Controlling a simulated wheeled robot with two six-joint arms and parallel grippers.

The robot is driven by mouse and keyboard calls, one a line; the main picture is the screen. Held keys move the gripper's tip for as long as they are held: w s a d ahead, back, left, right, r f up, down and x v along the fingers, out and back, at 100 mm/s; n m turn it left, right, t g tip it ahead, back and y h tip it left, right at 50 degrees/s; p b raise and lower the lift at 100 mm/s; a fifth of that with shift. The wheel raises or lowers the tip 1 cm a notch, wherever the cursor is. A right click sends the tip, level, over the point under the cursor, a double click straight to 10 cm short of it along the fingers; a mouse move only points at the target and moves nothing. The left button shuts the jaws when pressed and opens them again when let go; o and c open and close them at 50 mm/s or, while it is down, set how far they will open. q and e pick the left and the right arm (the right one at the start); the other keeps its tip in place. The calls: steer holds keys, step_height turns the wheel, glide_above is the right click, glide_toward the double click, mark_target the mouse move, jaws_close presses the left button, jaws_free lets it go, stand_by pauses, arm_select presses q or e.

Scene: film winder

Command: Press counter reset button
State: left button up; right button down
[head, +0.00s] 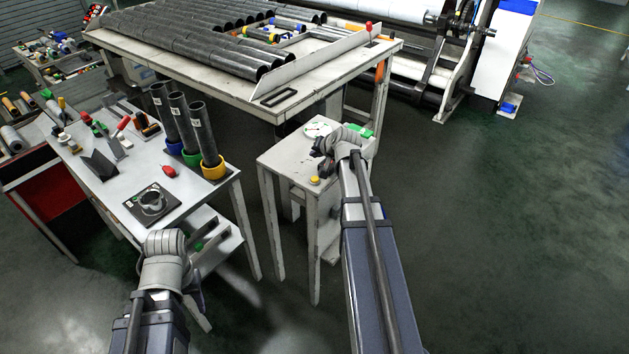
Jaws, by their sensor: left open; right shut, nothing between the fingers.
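A small round yellow button (314,181) sits near the front corner of the small white table (285,160) in the middle. It is the only button-like thing I make out there; no label is readable. My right gripper (324,167) is over this table, just behind and above the button, shut and empty. I cannot tell whether it touches the tabletop, and its wrist hides part of it. My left gripper (197,299) is open and empty, low in front of the left table and partly hidden by its own wrist.
A white disc (318,129) and a green item (358,130) lie at the small table's back. The left table (190,198) holds upright dark tubes (185,125) in coloured rings. A large table (250,102) with dark tubes stands behind. The floor at right is clear.

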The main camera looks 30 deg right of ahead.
mark_target(316, 181)
step_height(316, 181, down, 8)
steer(key=b, duration=0.7)
steer(key=shift+r, duration=0.1)
stand_by(1.5)
steer(key=shift+f+b, duration=0.35)
steer(key=shift+b, duration=0.05)
steer(key=shift+f+b, duration=0.5)
stand_by(0.6)
steer(key=shift+r, duration=0.15)
steer(key=shift+r+p, duration=0.8)
steer(key=shift+p, duration=0.1)
step_height(316, 181, up, 5)
steer(key=p, duration=0.5)
